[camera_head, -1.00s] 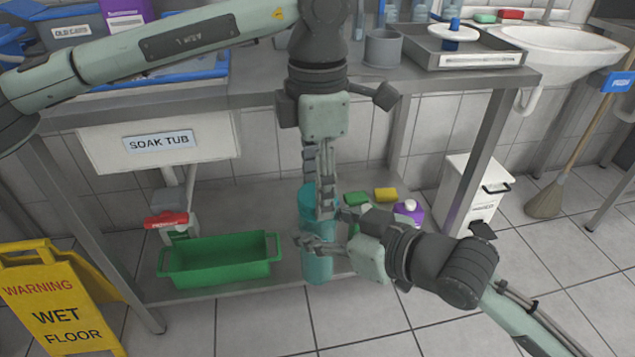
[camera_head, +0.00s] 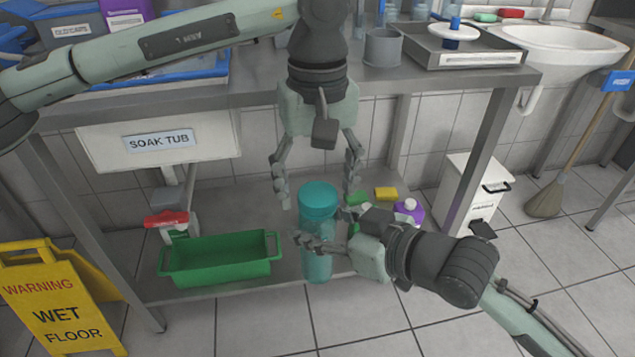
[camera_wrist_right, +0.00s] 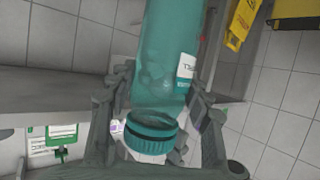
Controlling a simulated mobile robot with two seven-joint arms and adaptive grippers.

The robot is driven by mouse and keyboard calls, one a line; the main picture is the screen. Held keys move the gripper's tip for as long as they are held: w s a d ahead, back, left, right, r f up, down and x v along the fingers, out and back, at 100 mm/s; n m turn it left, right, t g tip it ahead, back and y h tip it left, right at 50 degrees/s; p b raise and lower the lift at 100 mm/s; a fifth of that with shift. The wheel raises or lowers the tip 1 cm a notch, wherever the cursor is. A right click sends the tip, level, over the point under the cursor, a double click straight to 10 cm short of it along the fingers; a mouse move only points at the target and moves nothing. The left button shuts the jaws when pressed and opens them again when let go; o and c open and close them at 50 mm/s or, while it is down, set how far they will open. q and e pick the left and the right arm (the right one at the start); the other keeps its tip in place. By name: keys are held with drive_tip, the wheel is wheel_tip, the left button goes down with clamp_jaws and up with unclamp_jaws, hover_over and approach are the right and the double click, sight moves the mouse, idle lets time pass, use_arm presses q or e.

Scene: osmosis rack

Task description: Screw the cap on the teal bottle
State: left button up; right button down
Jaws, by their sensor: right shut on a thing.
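The teal bottle (camera_head: 317,262) stands upright at the front of the low shelf, with its wide teal cap (camera_head: 318,197) on top. The right wrist view shows the bottle (camera_wrist_right: 168,60) upside down, its ridged cap (camera_wrist_right: 150,135) at the lower end. I cannot tell how tightly the cap sits. My right gripper (camera_head: 318,243) comes in from the right and is shut around the bottle body below the cap. My left gripper (camera_head: 318,188) points down from above, its fingers spread wide on either side of the cap, with visible gaps. It holds nothing.
A green tub (camera_head: 217,259) stands left of the bottle, with a red-topped spray bottle (camera_head: 167,220) behind it. A yellow sponge (camera_head: 386,194) and a purple bottle (camera_head: 409,212) lie close behind my right gripper. The bench top (camera_head: 250,95) overhangs the shelf.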

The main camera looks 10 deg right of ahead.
use_arm(q)
drive_tip(key=shift+r, duration=2.3)
drive_tip(key=shift+c, duration=0.3)
drive_tip(key=n, duration=0.3)
drive_tip(key=r+n, duration=0.1)
drive_tip(key=n, duration=0.1)
drive_tip(key=shift+n, duration=0.4)
drive_tip(key=n, duration=0.5)
drive_tip(key=shift+r, duration=0.4)
drive_tip(key=n, duration=0.4)
drive_tip(key=shift+r+n, duration=0.3)
drive_tip(key=shift+r, duration=0.05)
drive_tip(key=n, duration=0.3)
drive_tip(key=r+n, duration=0.1)
drive_tip(key=n, duration=0.1)
drive_tip(key=shift+n, duration=0.4)
